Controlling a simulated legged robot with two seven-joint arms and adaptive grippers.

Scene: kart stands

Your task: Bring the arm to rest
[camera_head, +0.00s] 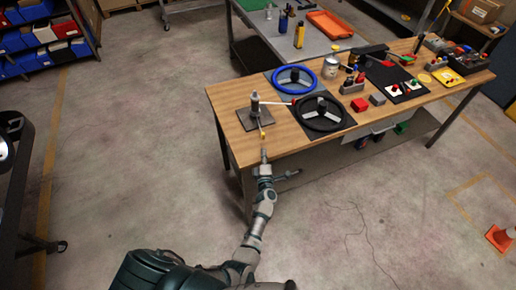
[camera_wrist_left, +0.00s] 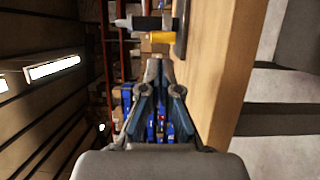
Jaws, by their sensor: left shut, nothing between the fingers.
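My left arm reaches forward from the bottom of the head view to the near left edge of the wooden workbench (camera_head: 293,143). My left gripper (camera_head: 263,153) is shut and empty at that edge, just in front of the bench. In the left wrist view the shut fingers (camera_wrist_left: 156,68) show in the middle, with the bench side (camera_wrist_left: 222,75) to their right. My right gripper is not in view.
A post on a dark base plate (camera_head: 254,117) stands on the bench near the left gripper. Blue (camera_head: 295,79) and black (camera_head: 320,113) steering wheels lie beside it. An orange cone (camera_head: 500,237) stands at right. The floor (camera_head: 140,150) left of the bench is clear.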

